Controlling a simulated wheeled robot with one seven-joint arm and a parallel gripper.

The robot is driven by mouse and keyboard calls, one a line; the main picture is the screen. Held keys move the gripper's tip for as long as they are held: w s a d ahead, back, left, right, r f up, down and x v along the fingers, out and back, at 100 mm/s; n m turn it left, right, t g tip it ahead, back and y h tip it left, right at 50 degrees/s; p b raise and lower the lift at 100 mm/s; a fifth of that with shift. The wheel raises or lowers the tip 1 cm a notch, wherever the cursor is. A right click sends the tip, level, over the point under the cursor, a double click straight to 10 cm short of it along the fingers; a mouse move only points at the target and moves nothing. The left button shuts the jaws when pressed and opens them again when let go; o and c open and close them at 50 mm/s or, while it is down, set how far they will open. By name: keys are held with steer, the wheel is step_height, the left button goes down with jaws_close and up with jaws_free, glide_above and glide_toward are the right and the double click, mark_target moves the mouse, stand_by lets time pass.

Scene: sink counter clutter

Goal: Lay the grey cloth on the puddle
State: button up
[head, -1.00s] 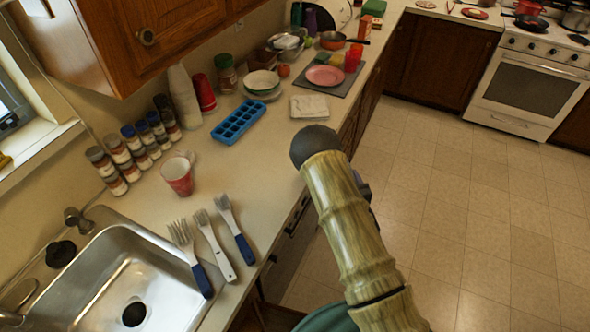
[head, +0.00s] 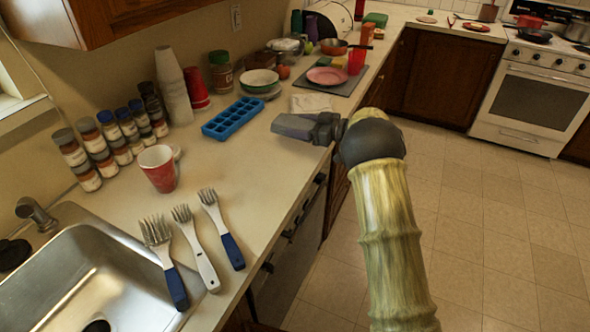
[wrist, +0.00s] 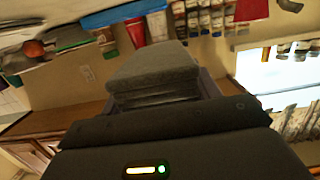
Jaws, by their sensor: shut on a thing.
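My gripper (head: 310,127) is over the front edge of the counter, right of the blue ice tray, and is shut on the grey cloth (head: 292,126). The cloth looks like a flat, folded grey slab. In the wrist view the cloth (wrist: 155,66) sticks out past the jaws and hides what is beyond it. I cannot make out a puddle for sure. A small pale patch (head: 177,151) lies behind the red cup, but I cannot tell what it is.
The blue ice tray (head: 233,118), red cup (head: 158,168) and several spice jars (head: 110,140) stand left of my gripper. Brushes or forks (head: 195,245) lie by the sink (head: 100,262). A pale folded square (head: 311,103) lies behind my gripper. The counter's middle is bare.

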steer(key=shift+r, duration=0.15)
glide_above(301, 160)
steer(key=shift+f+p, duration=0.3)
steer(key=shift+f, duration=2.85)
steer(key=shift+f, duration=1.9)
steer(key=shift+f, duration=0.1)
steer(key=o, duration=1)
steer(key=shift+c, duration=0.2)
